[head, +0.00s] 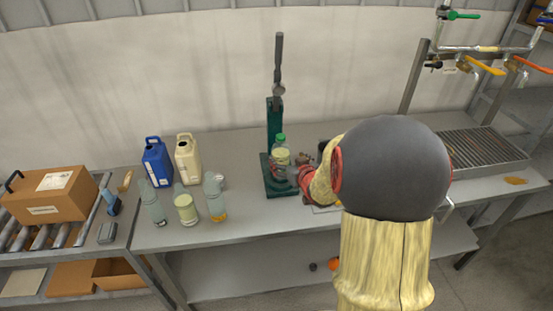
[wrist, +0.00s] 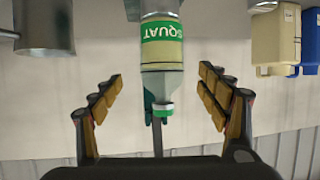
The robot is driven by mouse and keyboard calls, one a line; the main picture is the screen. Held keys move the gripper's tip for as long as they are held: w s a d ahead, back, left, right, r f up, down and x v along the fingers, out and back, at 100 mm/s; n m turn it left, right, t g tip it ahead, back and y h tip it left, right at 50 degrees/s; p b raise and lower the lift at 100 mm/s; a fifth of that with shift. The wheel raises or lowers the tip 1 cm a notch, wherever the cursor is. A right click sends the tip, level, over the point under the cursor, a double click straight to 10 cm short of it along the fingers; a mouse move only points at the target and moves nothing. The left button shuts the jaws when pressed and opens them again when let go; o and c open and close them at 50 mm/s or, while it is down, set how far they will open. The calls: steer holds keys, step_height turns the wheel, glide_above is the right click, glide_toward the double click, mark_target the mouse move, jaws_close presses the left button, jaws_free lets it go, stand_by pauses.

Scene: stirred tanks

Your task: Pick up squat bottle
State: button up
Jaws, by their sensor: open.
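The squat bottle (head: 281,158) is clear, with a green cap and a pale label. It stands upright at the green press stand, and I cannot tell whether it rests on the stand's base. In the wrist view the bottle (wrist: 162,52) appears upside down, its green-edged label reading "SQUAT". My gripper (wrist: 160,76) is open, with a finger on either side of the bottle's line and visible gaps to both. In the head view my arm hides most of the gripper, which is close to the bottle's right side.
The green press stand (head: 275,115) rises behind the bottle. A grated tray (head: 470,148) and pipe valves (head: 485,66) are at right. The bench front is clear near the middle.

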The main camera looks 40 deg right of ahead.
mark_target(280, 153)
steer(key=b+x, duration=0.2)
steer(key=x, duration=0.5)
steer(key=shift+w+a+f, duration=0.1)
steer(key=shift+w, duration=0.2)
steer(key=c, duration=1.5)
